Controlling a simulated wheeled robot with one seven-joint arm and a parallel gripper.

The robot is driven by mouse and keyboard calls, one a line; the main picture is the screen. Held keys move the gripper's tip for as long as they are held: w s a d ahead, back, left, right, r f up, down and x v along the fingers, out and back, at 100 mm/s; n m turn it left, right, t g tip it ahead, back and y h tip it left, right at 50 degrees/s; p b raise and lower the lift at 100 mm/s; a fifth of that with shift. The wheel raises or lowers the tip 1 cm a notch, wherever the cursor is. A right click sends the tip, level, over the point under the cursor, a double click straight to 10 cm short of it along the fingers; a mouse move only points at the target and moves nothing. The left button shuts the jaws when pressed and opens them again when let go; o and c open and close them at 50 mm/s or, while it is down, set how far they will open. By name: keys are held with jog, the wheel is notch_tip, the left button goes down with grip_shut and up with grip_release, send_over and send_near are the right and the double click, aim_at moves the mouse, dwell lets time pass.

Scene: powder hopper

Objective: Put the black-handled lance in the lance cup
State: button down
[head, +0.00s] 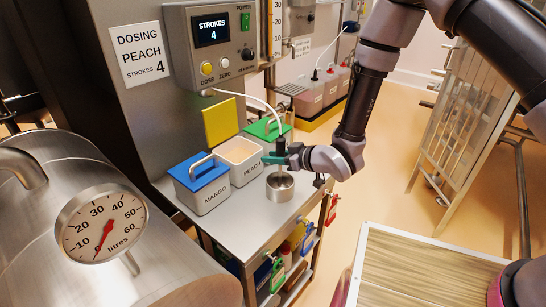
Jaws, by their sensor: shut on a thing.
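My gripper (275,158) is shut on the black-handled lance (281,143), gripping it just below or at its dark handle. A white hose runs from the top of the lance to the control box. The lance is roughly upright over the steel lance cup (280,188), which stands on the bench near its right edge. A thin part of the lance shows below the fingers at the cup's mouth. I cannot tell how deep its tip is, or whether it touches the cup.
Left of the cup are the open PEACH bin (243,172) with its yellow lid (220,122) raised, and the MANGO bin (203,195) under a blue lid. A green-lidded bin (265,128) stands behind. The control box (212,48) reads STROKES 4. The steel bench (237,228) is clear in front.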

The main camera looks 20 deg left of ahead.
jog(key=c, duration=0.6)
grip_release()
jog(key=v, duration=1.2)
